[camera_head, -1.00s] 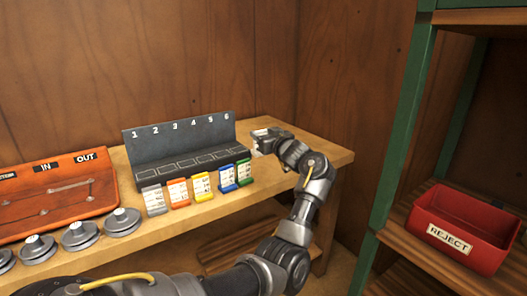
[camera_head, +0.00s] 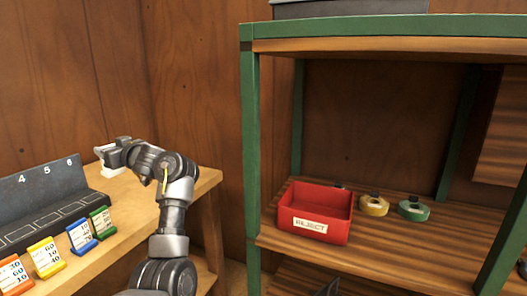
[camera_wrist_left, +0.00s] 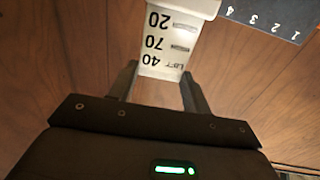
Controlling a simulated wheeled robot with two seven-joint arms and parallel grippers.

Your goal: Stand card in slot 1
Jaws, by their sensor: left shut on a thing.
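My left gripper (camera_head: 106,153) is shut on a white card (camera_wrist_left: 168,45) and holds it just right of the slotted rack. In the left wrist view the card sits between the two fingers, with LIFT, 40, 70 and 20 printed on it, upside down. The dark rack (camera_head: 40,188) stands at the left of the head view, with 4, 5 and 6 readable; slot 1 is out of that view. The rack's number board also shows in the left wrist view (camera_wrist_left: 268,16), with 1 to 4 readable. My right gripper is not in view.
Orange (camera_head: 15,274), yellow (camera_head: 46,257), blue (camera_head: 82,237) and green (camera_head: 102,222) cards stand in front of the rack. A green-framed shelf (camera_head: 251,150) at the right holds a red REJECT bin (camera_head: 318,225) and two tape rolls (camera_head: 374,206). The bench's right end (camera_head: 203,184) is bare.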

